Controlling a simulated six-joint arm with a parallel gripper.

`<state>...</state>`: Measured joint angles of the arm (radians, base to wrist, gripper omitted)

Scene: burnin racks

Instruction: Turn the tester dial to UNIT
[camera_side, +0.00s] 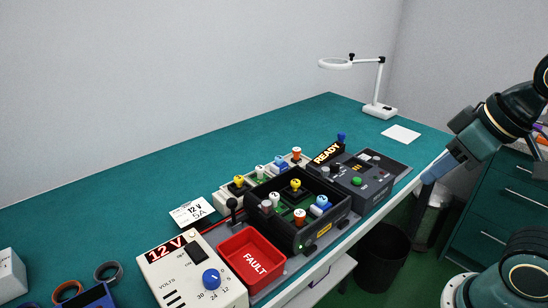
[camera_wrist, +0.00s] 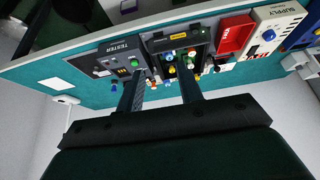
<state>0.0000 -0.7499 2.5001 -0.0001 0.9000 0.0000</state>
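The tester (camera_side: 377,186) is a dark grey box with a lit READY display (camera_side: 328,153) and a green button (camera_side: 357,181). It stands at the right end of the row of equipment. In the wrist view the tester (camera_wrist: 106,60) is upside down, left of centre. Its dial and the dial's setting are too small to make out. My gripper (camera_side: 428,174) is in the air to the right of the tester in the side view. In the wrist view its two fingers (camera_wrist: 160,88) are spread apart with nothing between them.
A black rack (camera_side: 335,221) with several coloured-topped pieces stands left of the tester. Beyond it are a red FAULT bin (camera_side: 276,245) and a supply (camera_side: 165,275) with a blue dial, reading 12 V. A lamp (camera_side: 380,108) stands at the back.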

